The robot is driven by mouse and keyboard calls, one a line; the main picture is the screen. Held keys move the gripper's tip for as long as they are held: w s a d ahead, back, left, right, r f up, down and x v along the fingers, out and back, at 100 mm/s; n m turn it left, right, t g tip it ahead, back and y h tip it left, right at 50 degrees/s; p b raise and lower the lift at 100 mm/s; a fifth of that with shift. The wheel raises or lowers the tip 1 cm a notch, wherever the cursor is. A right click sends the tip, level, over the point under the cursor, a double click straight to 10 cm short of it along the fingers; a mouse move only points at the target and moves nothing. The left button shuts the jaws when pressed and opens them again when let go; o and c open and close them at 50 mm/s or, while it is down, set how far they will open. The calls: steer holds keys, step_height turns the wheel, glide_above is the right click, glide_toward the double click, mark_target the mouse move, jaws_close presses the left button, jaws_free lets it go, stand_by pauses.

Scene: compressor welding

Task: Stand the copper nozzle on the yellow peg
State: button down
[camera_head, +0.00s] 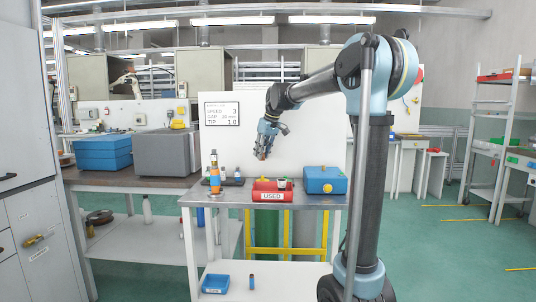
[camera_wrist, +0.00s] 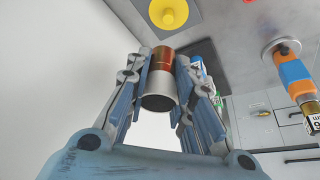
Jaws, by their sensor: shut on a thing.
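My gripper (camera_head: 263,148) hangs above the workbench in the head view, fingers pointing down. In the wrist view my gripper (camera_wrist: 160,85) is shut on the copper nozzle (camera_wrist: 160,67), a cylinder with a copper band and a silver-grey end with a dark opening facing the camera. The nozzle is small in the head view (camera_head: 262,156). The nozzle is apart from the peg.
The red "USED" bin (camera_head: 271,196) stands on the workbench, with a blue box (camera_head: 325,180) to its right. An orange and blue torch-like tool (camera_head: 214,180) stands upright at the left, also in the wrist view (camera_wrist: 295,75). A white panel (camera_head: 310,130) rises behind the bench.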

steer(key=shift+d, duration=0.15)
steer(key=shift+s, duration=0.1)
steer(key=shift+f, duration=3)
steer(key=shift+f, duration=1.45)
steer(key=c, duration=1.3)
jaws_free()
steer(key=shift+s, duration=0.1)
steer(key=v, duration=1.1)
steer(key=shift+s+d+r, duration=0.1)
steer(key=shift+r, duration=0.3)
